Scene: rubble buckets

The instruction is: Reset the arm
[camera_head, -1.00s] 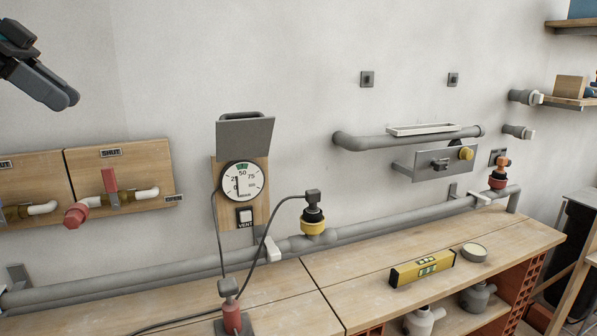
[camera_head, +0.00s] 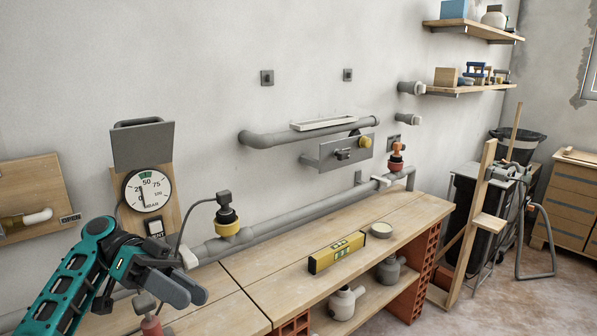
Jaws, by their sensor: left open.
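My left arm comes in from the lower left, and its left gripper (camera_head: 188,290) hangs over the left part of the wooden bench (camera_head: 268,284). The gripper's grey fingers point to the right and downward. It is open, and I see nothing between the fingers. It hides part of the pipe and the cable behind it. My right gripper is not in view.
A round gauge (camera_head: 148,190) is on the wall behind the gripper, near a black and yellow pipe fitting (camera_head: 227,218). A red fitting (camera_head: 151,326) stands just below the gripper.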

